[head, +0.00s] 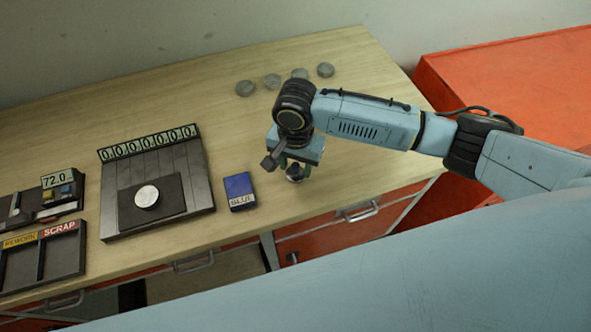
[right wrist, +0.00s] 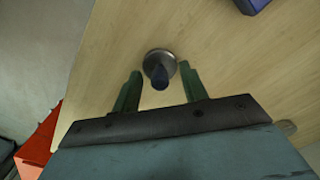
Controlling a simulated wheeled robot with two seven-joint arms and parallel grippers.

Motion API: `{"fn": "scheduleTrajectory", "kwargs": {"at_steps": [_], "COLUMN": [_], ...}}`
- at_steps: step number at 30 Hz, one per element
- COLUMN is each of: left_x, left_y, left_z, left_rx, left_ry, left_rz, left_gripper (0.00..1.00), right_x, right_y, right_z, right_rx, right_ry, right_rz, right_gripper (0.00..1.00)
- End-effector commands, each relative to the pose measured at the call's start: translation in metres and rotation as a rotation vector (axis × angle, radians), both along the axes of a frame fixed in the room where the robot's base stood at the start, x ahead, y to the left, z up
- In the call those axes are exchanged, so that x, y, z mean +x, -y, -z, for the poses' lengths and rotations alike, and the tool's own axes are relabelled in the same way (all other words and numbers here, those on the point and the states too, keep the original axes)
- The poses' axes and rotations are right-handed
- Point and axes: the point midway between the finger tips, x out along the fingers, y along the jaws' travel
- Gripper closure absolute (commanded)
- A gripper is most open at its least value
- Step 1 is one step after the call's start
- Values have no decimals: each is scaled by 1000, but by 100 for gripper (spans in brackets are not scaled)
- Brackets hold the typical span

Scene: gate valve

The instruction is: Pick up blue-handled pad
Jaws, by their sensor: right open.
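The pad (right wrist: 159,64) shows in the right wrist view as a round grey metal disc with a dark blue upright handle. It stands on the wooden table (head: 240,65). In the head view the pad (head: 294,178) is mostly hidden under my right gripper (head: 291,172). My right gripper (right wrist: 158,82) is open, with its green fingers pointing toward the pad and one on each side of the handle. The gripper is empty, and I cannot tell whether the fingers touch the pad. My left gripper is not in view.
A blue labelled box (head: 239,189) lies left of the pad. Beside it is a scale-like device (head: 190,165) bearing a light disc (head: 147,196). Several grey discs (head: 272,81) lie at the back. Trays marked REWORK and SCRAP (head: 42,262) sit at left. An orange cabinet (head: 510,80) stands right.

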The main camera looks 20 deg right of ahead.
Motion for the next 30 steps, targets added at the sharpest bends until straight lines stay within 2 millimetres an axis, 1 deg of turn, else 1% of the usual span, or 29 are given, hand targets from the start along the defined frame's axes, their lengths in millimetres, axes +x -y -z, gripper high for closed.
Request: {"fn": "scheduleTrajectory", "kwargs": {"at_steps": [2, 5, 12, 20, 23, 26, 30], "left_x": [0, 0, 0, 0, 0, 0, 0], "left_y": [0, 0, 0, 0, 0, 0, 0], "left_z": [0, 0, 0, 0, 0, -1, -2], "left_rx": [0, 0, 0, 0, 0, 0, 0], "left_ry": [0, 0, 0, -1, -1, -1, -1], "left_rz": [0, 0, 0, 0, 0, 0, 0], "left_gripper": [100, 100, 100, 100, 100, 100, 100], "right_x": [0, 0, 0, 0, 1, 1, 1], "right_y": [0, 0, 0, -1, -1, -1, -1], "right_z": [0, 0, -1, -1, -6, -19, -47], "right_rx": [0, 0, 0, 2, 2, 4, 4], "right_ry": [0, 0, 0, 1, 2, 3, 5], "right_rz": [-1, -1, -1, -1, -1, -1, -2], "right_gripper": [57, 68, 100, 100, 100, 100, 100]}}
